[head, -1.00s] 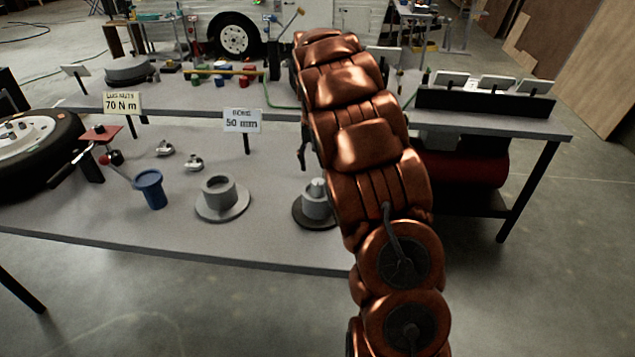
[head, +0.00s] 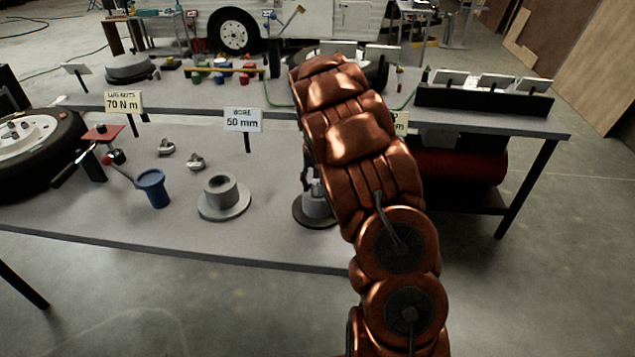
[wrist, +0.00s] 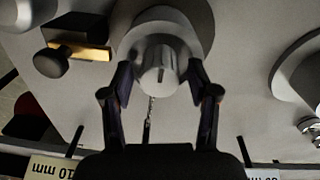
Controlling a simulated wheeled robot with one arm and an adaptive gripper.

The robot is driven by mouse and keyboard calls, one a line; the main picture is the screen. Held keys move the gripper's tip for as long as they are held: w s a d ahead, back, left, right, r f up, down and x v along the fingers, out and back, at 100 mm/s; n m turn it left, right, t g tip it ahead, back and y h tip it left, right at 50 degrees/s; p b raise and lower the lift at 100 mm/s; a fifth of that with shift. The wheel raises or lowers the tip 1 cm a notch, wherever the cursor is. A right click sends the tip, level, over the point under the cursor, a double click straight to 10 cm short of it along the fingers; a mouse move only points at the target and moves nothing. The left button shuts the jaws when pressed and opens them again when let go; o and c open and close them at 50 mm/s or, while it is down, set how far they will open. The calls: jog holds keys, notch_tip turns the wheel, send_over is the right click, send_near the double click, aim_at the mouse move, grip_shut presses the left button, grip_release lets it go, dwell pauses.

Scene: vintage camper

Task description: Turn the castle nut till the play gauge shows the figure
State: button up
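A grey hub with a narrower, slotted top stands on a dark round base. In the wrist view its slotted grey top piece (wrist: 158,70), which looks like the castle nut, sits between the fingers. In the head view the hub (head: 317,207) is partly covered by my arm. My gripper (wrist: 160,76) is open, one finger on each side of the top piece, with a small gap visible on each side. Contact cannot be told. In the wrist view a dark knob (wrist: 50,62) with a brass bar (wrist: 82,52) lies left of the hub. I cannot make out a gauge reading.
A flanged grey hub (head: 222,196), a blue cup (head: 152,187) and a wheel (head: 35,150) stand left on the bench. Signs read "BORE 50 mm" (head: 243,120) and "70 N m" (head: 122,102). A yellow sign (head: 401,122) is mostly hidden behind my arm. Bare bench lies along the front.

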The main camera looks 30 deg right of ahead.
jog(key=c, duration=0.9)
jog(key=shift+c, duration=0.2)
jog(key=shift+f+n+b, duration=0.15)
jog(key=shift+n+b, duration=0.25)
jog(key=shift+b, duration=0.15)
jog(key=shift+f+n+b, duration=0.1)
jog(key=shift+n+b, duration=0.5)
jog(key=shift+b, duration=0.2)
jog(key=n+b, duration=0.5)
jog(key=n, duration=0.1)
jog(key=shift+n, duration=0.4)
jog(key=shift+r+n+b, duration=0.25)
jog(key=shift+n+b, duration=0.45)
jog(key=shift+n, duration=0.8)
